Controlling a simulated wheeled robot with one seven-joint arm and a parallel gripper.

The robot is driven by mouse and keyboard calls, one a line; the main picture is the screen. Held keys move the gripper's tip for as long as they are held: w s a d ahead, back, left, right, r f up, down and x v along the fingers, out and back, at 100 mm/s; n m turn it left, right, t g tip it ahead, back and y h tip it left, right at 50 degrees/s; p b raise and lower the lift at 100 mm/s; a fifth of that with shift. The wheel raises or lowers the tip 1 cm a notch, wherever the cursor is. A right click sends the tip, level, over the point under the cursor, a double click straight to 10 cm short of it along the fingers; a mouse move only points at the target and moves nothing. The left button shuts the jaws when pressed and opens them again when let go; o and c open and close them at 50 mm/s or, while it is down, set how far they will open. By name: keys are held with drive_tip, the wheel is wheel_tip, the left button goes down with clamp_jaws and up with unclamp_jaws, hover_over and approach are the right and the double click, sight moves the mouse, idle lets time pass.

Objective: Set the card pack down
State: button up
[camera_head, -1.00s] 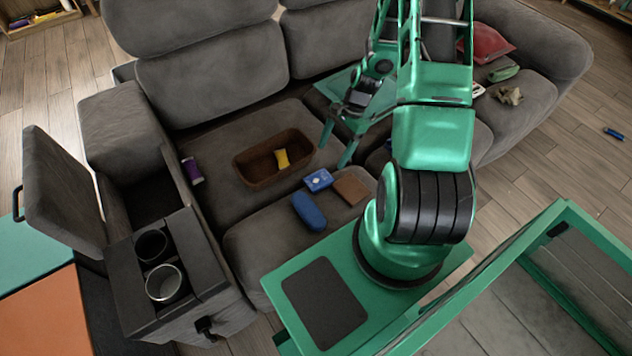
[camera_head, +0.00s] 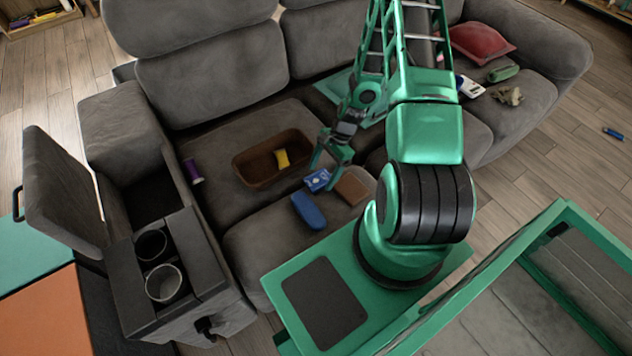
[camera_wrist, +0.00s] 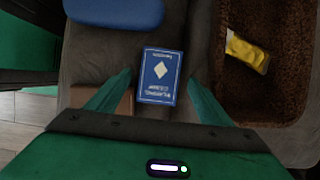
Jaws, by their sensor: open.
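The card pack (camera_head: 317,180) is a small blue box with a white diamond, lying flat on the grey sofa seat. In the wrist view the card pack (camera_wrist: 160,75) lies between and just ahead of my two fingertips. My gripper (camera_head: 328,172) is open above the pack, with a finger to each side; it also shows in the wrist view (camera_wrist: 160,82). I cannot tell whether the fingers touch the pack.
A brown basket (camera_head: 240,172) holding a yellow packet (camera_head: 282,158) stands behind and left of the pack. A blue case (camera_head: 309,211) and a brown wallet-like item (camera_head: 351,189) lie close by. A purple item (camera_head: 194,171) lies near the left armrest.

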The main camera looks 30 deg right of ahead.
drive_tip(key=shift+a+f, duration=0.25)
drive_tip(key=shift+f, duration=0.35)
drive_tip(key=shift+c, duration=0.5)
drive_tip(key=c, duration=1.1)
drive_tip(key=shift+r, duration=0.1)
drive_tip(key=shift+c, duration=0.2)
